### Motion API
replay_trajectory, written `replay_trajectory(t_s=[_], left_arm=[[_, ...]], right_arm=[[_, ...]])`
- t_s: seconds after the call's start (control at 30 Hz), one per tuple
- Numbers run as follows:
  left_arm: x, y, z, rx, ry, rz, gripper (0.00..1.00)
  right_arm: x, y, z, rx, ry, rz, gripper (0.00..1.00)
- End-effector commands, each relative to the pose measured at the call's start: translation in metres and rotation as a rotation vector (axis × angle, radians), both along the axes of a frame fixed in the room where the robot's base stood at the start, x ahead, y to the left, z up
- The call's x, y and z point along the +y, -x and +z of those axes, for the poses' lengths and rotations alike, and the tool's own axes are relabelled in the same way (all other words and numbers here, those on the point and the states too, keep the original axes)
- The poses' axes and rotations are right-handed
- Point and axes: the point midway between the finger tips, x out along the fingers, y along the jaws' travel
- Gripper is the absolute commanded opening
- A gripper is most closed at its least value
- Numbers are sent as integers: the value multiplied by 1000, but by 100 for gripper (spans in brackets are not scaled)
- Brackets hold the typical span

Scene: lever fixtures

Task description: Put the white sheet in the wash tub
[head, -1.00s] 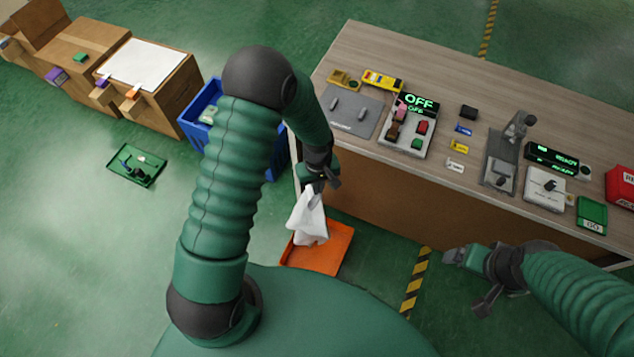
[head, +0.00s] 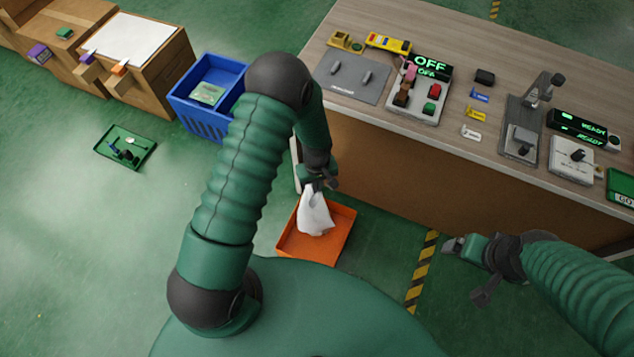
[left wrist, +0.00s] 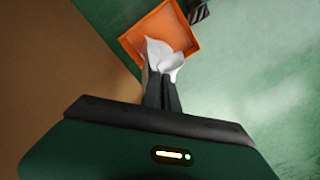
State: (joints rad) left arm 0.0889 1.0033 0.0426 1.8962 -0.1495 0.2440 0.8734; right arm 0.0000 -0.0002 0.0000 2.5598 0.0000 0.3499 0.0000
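The white sheet (head: 313,213) is a crumpled white cloth hanging from my left gripper (head: 318,184). The gripper is shut on its top, and the sheet's lower end hangs over the orange tray in the head view. In the left wrist view the sheet (left wrist: 166,57) shows at the fingertips (left wrist: 160,78). A blue tub (head: 197,121), seemingly the wash tub, stands on the floor left of my left gripper, partly hidden by my arm. A green-white item (head: 207,94) lies inside it. My right gripper (head: 471,268) is open and empty at the lower right.
The orange tray (head: 341,240) lies on the floor beside the workbench (head: 400,175). The bench carries levers and switch boxes. Cardboard boxes (head: 155,80) stand left of the blue tub. A green tray (head: 125,147) lies on the floor.

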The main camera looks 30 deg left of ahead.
Motion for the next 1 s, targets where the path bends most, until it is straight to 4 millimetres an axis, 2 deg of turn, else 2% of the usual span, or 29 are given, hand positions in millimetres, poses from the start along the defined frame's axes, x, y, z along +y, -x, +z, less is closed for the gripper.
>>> replay_trajectory(t_s=[0.03, 0.2, 0.3, 0.47, 0.9, 1.0], left_arm=[[0, 0, -23, 1, 0, 0, 0], [0, 0, -64, 1, 0, 0, 0], [0, 0, -82, 1, 1, 1, 0], [0, 0, -89, 0, 0, 1, 0], [0, 0, -195, 1, 0, 1, 0], [0, 0, -205, 1, 1, 0, 0]], right_arm=[[0, 0, -19, 1, 0, 0, 87], [0, 0, -48, 1, 0, 0, 87], [0, 0, -59, 1, 0, 0, 87], [0, 0, -63, 1, 0, 0, 87], [0, 0, -139, 1, 0, 0, 87], [0, 0, -146, 1, 0, 0, 87]])
